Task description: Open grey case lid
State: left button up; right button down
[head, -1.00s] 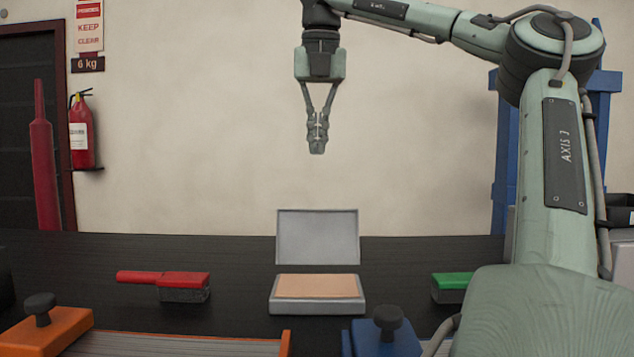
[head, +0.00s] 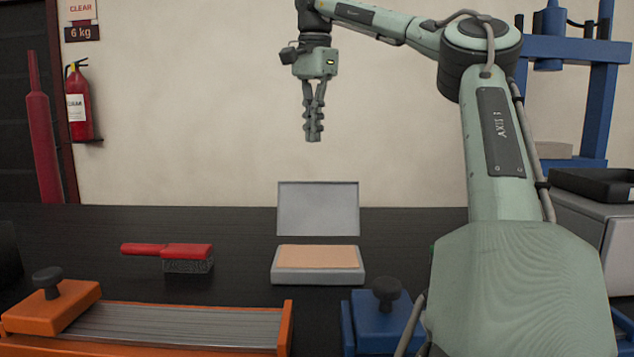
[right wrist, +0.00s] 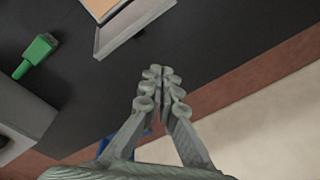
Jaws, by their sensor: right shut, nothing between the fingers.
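The grey case (head: 318,278) sits on the dark bench with its lid (head: 318,209) standing upright at the back, open. A flat tan-orange surface (head: 318,256) shows inside the case. In the right wrist view part of the case lid (right wrist: 130,22) shows at the top, with the tan surface (right wrist: 102,8) beyond it. My right gripper (head: 313,138) is shut and empty, pointing down, well above the case and apart from it. Its closed fingers (right wrist: 160,85) show in the right wrist view. My left gripper is not in view.
A red-handled brush (head: 168,252) lies left of the case. A green-handled brush (right wrist: 38,52) shows in the right wrist view. An orange fixture (head: 50,308) and a blue fixture (head: 380,318) stand in front.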

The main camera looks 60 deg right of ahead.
aim_at(316, 184)
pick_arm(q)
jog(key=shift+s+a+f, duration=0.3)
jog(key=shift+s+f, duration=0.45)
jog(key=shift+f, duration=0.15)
pick_arm(e)
notch_tip(316, 184, down, 11)
jog(key=s+n, duration=0.1)
jog(key=n, duration=0.8)
jog(key=shift+a+n+y, duration=0.3)
jog(key=shift+n, duration=0.1)
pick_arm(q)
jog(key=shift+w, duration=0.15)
